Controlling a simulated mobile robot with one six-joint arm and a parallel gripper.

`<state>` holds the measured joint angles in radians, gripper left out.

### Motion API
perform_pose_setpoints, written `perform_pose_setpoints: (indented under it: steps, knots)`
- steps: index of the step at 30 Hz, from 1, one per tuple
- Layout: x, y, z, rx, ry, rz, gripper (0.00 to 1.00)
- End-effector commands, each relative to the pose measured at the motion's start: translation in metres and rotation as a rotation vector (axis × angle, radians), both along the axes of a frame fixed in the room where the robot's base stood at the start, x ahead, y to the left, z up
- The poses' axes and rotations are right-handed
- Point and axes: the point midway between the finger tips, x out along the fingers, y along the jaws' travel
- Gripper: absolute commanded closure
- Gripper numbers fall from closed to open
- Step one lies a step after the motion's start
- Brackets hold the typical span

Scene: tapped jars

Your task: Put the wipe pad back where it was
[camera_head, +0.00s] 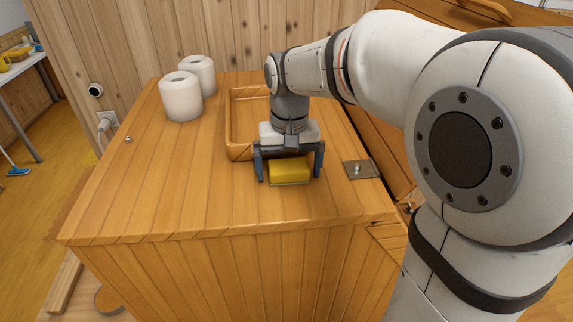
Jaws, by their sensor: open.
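The wipe pad (289,173) is a yellow block on the wooden cabinet top, in front of a shallow wooden tray. My gripper (289,174) points down over the pad, with one finger on each side of it. The jaws are open, and a gap shows between the left finger and the pad. I cannot tell whether the right finger touches the pad. The wooden tray (233,151) is behind the pad, partly hidden by my arm and gripper.
Two white rolls or jars (181,97) stand at the back left of the cabinet top (160,190). A small metal plate with a knob (361,169) lies right of my gripper. The front left of the top is clear. A wooden plank wall (150,40) stands behind.

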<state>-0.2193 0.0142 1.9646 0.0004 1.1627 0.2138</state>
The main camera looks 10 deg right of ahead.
Motion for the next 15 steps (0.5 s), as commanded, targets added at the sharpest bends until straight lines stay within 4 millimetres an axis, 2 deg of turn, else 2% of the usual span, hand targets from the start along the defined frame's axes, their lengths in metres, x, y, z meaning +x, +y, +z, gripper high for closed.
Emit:
perform_pose_setpoints:
  steps: [5, 8, 15]
  knots:
    - [0.001, 0.000, 0.011, 0.001, -0.003, -0.001, 0.01]
    - [0.001, 0.000, 0.028, 0.001, -0.005, -0.001, 0.01]
    - [0.001, 0.000, 0.080, 0.001, -0.005, -0.001, 0.01]
